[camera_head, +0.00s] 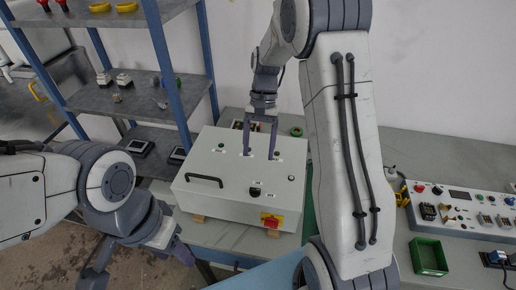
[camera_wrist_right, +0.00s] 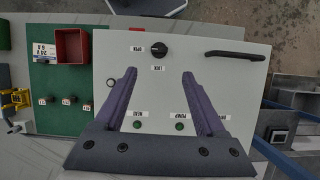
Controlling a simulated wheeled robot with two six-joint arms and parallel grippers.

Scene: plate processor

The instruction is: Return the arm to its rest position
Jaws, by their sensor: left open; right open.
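My right gripper (camera_head: 261,148) is open and empty over the top of a light grey control box (camera_head: 215,165). In the right wrist view its two purple fingers (camera_wrist_right: 158,75) are spread above the box lid (camera_wrist_right: 200,95), with two green buttons (camera_wrist_right: 179,126) between them and a black knob (camera_wrist_right: 159,49) beyond the fingertips. Whether the fingers touch the lid cannot be told. My left gripper (camera_head: 135,262) hangs at the lower left, open, apart from the box and in front of the table edge. The box has a black handle (camera_head: 204,180) and a red-yellow switch (camera_head: 271,221).
A blue-framed shelf (camera_head: 160,50) with small devices stands at the back left. A panel of switches (camera_head: 460,207) and a green bin (camera_head: 429,257) lie on the table at right. A red bin (camera_wrist_right: 72,46) sits on a green mat (camera_wrist_right: 60,85) beside the box.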

